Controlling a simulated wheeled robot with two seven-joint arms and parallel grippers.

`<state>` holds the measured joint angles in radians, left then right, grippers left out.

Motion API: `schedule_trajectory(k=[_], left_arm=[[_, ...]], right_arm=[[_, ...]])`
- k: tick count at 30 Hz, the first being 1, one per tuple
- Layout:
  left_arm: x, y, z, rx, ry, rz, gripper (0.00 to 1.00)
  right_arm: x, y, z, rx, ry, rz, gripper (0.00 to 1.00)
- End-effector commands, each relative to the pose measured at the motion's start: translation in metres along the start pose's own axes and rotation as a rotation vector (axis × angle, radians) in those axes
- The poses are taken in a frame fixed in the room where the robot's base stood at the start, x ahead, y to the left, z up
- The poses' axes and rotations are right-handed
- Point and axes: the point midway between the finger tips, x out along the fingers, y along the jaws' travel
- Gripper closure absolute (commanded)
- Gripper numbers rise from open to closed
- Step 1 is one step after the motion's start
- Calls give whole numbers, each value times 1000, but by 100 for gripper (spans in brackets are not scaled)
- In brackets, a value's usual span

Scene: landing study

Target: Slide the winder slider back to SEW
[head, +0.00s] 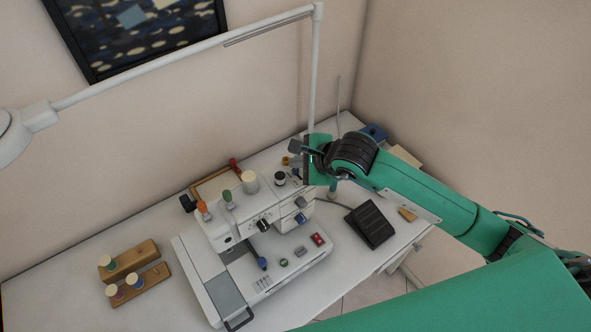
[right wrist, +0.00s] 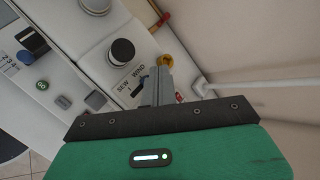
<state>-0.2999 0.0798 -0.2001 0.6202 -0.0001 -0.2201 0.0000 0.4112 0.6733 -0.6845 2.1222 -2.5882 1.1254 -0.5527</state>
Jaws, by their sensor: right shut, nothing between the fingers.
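The white sewing machine (head: 235,232) stands on the table. Its top shows in the right wrist view with the printed words SEW and WIND (right wrist: 131,79). A small dark slider (right wrist: 141,84) appears beside the lettering, partly hidden by my fingers; its exact setting is hard to tell. My right gripper (right wrist: 162,74) is shut and empty, with its fingertips close to the right of the slider; contact cannot be told. In the head view my right gripper (head: 295,147) is over the machine's right end. My left gripper is not in view.
A black knob (right wrist: 121,52) and a yellow bobbin-like part (right wrist: 167,60) are close to my fingers. Thread spools (head: 250,182) stand on the machine. A black pedal (head: 370,225) lies to its right. A lamp pole (head: 312,75) rises behind. The table's left front has free room.

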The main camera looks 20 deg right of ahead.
Motion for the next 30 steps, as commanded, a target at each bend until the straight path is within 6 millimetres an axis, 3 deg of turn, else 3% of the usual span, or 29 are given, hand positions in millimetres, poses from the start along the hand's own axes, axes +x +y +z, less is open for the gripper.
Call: schedule_trajectory(k=[30], left_arm=[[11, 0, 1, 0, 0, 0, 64]], right_arm=[[-14, 14, -6, 1, 2, 2, 100]])
